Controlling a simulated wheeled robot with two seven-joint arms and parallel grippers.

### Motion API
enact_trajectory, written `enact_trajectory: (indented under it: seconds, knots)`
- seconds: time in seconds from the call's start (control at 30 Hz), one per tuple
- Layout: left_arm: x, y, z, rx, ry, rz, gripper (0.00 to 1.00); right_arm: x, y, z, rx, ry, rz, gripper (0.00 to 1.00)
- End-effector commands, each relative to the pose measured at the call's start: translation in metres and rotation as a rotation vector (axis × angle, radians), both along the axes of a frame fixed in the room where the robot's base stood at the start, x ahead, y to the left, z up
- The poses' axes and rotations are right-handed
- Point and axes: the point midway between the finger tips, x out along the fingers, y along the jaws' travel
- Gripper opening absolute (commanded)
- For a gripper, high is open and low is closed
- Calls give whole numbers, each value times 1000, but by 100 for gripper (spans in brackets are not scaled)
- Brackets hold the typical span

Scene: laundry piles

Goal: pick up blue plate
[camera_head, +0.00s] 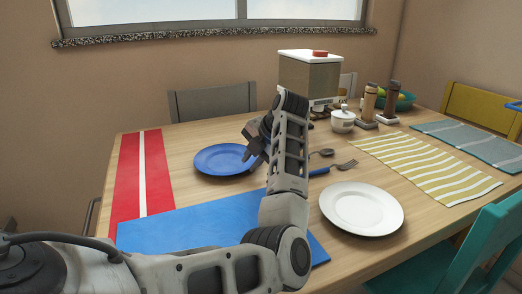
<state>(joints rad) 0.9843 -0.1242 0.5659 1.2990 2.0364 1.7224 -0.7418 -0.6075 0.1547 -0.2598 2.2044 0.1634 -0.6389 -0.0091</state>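The blue plate (218,160) lies flat on the wooden table, left of the middle. My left arm comes in from the lower left and bends upward. My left gripper (250,156) is at the plate's right edge, pointing down and left. Its fingers overlap the rim in this view. I cannot tell whether they touch it, or whether they are open or shut. Part of the plate's right side is hidden behind the gripper. My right gripper is not in view.
A white plate (361,208), a fork (334,168) and a spoon (322,153) lie right of my arm. Red (127,177), blue (180,225) and striped (425,165) placemats cover parts of the table (185,140). A dispenser (309,76), white pot (342,121) and shakers stand behind.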

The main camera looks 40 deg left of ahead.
Motion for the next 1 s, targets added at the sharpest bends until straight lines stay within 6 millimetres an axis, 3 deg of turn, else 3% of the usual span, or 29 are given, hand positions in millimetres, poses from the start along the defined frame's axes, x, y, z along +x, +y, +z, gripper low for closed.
enact_trajectory:
  seconds: [0.2, 0.53, 0.6, 0.63, 1.0]
  knots:
    - [0, 10, -15, 1, 1, 1, 18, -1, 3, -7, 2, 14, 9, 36]
    - [0, 11, -17, 0, 0, 0, 18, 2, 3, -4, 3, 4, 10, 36]
    - [0, 11, -17, 0, 0, 0, 1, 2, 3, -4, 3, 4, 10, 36]
    - [0, 11, -17, 0, 0, 0, 0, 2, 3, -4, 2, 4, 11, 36]
    - [0, 12, -17, -3, 2, -2, 0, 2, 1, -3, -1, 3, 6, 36]
